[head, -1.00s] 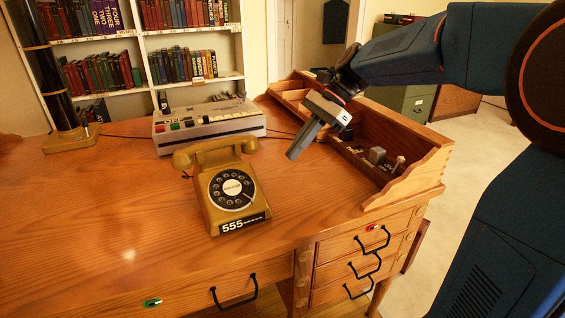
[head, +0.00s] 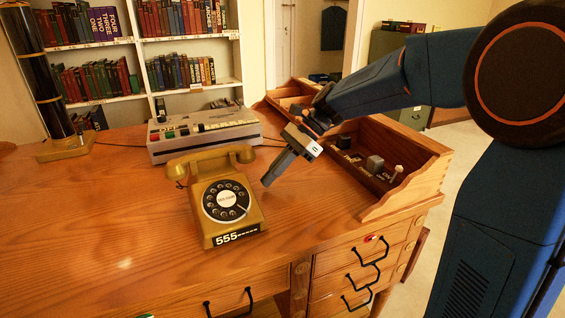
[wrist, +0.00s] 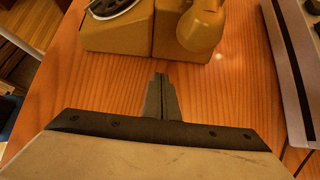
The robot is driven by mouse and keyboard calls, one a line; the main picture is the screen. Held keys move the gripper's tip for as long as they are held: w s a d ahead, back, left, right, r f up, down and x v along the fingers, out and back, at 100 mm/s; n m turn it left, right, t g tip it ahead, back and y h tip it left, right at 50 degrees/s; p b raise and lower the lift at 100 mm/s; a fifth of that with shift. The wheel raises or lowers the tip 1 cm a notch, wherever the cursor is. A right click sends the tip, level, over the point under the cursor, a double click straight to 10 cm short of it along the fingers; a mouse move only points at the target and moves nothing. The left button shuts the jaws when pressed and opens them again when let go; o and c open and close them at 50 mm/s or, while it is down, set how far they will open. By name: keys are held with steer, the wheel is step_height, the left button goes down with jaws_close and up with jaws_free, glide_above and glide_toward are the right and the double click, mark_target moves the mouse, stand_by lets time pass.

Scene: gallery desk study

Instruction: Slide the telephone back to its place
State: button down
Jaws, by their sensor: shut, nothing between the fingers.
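The telephone (head: 227,203) is a mustard-yellow rotary set with a white dial centre and a "555" label on its front. It stands upright on the wooden desk (head: 90,215), left of the desk organiser. Its handset (head: 211,160) lies across the top. My gripper (head: 267,184) is shut and empty, just right of the telephone near the handset's right end. In the wrist view the telephone (wrist: 115,38) fills the top, and my closed fingertips (wrist: 160,78) point at its side with a small strip of desk between.
A grey machine with coloured keys (head: 203,132) stands behind the telephone. A wooden organiser (head: 400,190) with small items in it lines the right edge. A dark column lamp base (head: 66,146) is at the back left. The desk's left and front left are clear.

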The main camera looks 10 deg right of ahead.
steer(key=shift+s+a, duration=0.2)
steer(key=shift+a, duration=0.4)
steer(key=shift+s+a, duration=0.2)
steer(key=shift+a, duration=0.4)
steer(key=shift+s+a, duration=0.2)
steer(key=shift+a, duration=0.55)
steer(key=shift+a, duration=0.1)
steer(key=s+a, duration=0.2)
steer(key=a, duration=0.5)
steer(key=s+a, duration=0.2)
steer(key=a, duration=0.5)
steer(key=s+a, duration=0.2)
steer(key=a, duration=0.5)
steer(key=shift+s+a, duration=0.25)
steer(key=shift+s, duration=0.05)
